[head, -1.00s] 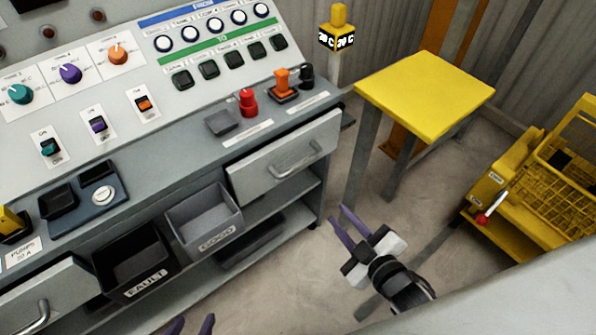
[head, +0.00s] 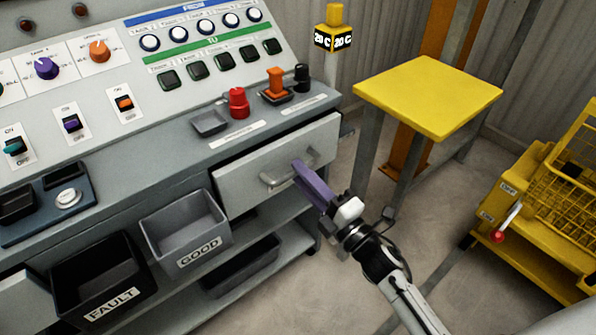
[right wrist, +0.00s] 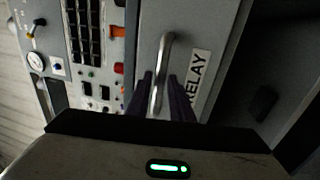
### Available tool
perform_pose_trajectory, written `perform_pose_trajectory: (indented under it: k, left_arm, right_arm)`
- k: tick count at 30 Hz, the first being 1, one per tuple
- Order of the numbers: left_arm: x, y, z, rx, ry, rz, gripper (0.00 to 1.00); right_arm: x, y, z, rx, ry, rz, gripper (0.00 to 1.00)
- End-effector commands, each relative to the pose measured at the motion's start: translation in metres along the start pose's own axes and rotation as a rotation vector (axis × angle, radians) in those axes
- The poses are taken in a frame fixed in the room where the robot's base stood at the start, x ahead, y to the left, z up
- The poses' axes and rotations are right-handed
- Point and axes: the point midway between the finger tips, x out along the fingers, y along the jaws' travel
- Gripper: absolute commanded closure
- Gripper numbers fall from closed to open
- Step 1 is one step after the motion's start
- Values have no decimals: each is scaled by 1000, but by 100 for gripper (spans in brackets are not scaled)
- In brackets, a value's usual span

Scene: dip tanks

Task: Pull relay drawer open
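My right gripper (head: 298,170) is at the handle. In the right wrist view its dark purple fingers (right wrist: 160,88) lie on either side of the bar, apart, with a narrow gap visible. Contact with the bar cannot be made out. My left gripper is out of view.
A grey GOOD bin (head: 185,228) and a black FAULT bin (head: 105,280) sit left of and below the drawer. A yellow-topped table (head: 430,95) stands to the right, with a yellow basket unit (head: 530,210) beyond. Floor in front of the drawer is open.

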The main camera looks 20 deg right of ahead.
Motion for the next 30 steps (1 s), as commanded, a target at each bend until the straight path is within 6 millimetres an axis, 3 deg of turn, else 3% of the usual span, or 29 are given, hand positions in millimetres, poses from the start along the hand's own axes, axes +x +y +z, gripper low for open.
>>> perform_pose_trajectory:
  k: [6,14,18,30]
  left_arm:
    - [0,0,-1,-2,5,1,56]
    - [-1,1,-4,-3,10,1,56]
    - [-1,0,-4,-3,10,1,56]
    - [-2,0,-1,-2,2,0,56]
  right_arm:
    - [17,0,0,1,0,0,80]
    - [18,0,0,2,0,-1,80]
    - [18,0,0,2,0,-1,100]
    - [14,0,-6,5,13,-2,100]
